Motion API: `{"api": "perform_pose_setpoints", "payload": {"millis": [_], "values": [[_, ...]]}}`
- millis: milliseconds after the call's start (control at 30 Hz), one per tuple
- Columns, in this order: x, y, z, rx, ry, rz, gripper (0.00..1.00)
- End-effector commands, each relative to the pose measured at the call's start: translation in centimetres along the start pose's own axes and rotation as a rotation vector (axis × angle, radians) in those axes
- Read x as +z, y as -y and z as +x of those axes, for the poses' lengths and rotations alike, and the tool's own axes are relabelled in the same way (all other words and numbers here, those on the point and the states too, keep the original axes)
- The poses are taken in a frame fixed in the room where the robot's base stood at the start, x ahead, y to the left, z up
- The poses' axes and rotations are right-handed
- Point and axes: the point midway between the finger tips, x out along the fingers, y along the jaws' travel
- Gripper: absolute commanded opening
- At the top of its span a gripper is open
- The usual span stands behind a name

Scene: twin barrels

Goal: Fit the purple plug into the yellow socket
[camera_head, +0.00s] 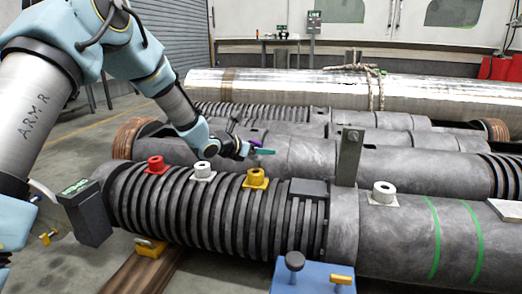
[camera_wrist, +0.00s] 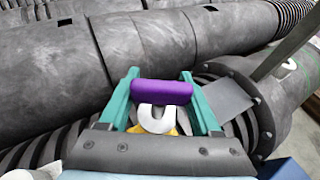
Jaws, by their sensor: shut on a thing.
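The purple plug (camera_wrist: 162,91) lies crosswise between the two teal fingers of my gripper (camera_wrist: 160,74) in the wrist view. My gripper is shut on it. In the head view my gripper (camera_head: 259,151) is above and just behind the yellow socket (camera_head: 256,179), and only a bit of purple shows there. The yellow socket stands upright on the ribbed part of the near barrel (camera_head: 300,213). In the wrist view a pale ring with a yellow base (camera_wrist: 142,130) shows below the plug, partly hidden by it. The plug appears apart from the socket.
A red socket (camera_head: 156,165) and a white socket (camera_head: 203,172) stand left of the yellow one. Another white socket (camera_head: 383,193) is to the right, past an upright metal post (camera_head: 349,156). More barrels lie behind. A blue box (camera_head: 312,279) is in front.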

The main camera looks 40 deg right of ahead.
Motion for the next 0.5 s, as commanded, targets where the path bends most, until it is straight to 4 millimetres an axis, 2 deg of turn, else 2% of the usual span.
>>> {"api": "perform_pose_setpoints", "payload": {"millis": [500], "values": [[-1.2, 0.0, 0.5, 0.000, 0.001, 0.000, 0.04]]}}
